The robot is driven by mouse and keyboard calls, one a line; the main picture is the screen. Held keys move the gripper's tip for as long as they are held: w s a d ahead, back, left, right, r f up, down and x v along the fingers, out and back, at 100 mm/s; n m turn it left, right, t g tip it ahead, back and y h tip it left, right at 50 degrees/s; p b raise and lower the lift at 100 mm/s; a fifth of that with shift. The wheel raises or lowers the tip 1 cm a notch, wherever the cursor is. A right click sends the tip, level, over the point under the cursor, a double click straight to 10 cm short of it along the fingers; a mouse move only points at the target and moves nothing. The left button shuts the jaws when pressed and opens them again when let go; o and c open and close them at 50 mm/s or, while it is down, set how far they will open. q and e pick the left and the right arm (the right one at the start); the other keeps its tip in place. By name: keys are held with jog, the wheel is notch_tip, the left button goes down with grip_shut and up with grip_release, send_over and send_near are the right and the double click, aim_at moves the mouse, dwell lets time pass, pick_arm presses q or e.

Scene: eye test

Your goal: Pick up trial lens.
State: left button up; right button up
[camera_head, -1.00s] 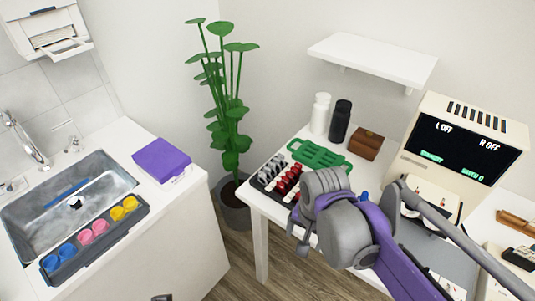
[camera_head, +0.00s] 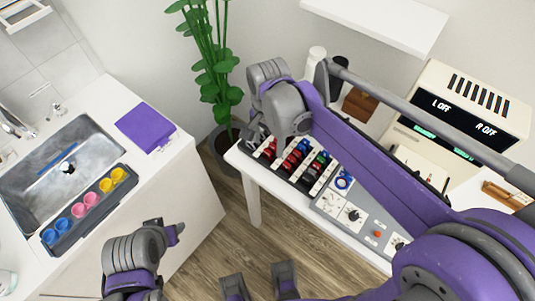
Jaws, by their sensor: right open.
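A small blue-rimmed trial lens (camera_head: 343,180) lies on the grey panel on the white table, just beside my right arm. Rows of trial lenses with red, green and blue marks (camera_head: 297,157) stand in a dark rack to its left. My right arm comes in from the right and crosses over the table. My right gripper (camera_head: 252,135) is open at the rack's left end, largely hidden by its wrist, and holds nothing I can see. My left gripper (camera_head: 176,233) is low at the front, away from the table; its fingers are unclear.
A potted plant (camera_head: 213,75) stands left of the white table. A cream machine with a screen (camera_head: 466,112) stands at the right. Floor (camera_head: 235,245) is clear between.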

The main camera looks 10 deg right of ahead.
aim_at(268, 151)
jog(key=f, duration=0.5)
jog(key=shift+w+f, duration=0.15)
jog(key=shift+w, duration=0.05)
grip_shut()
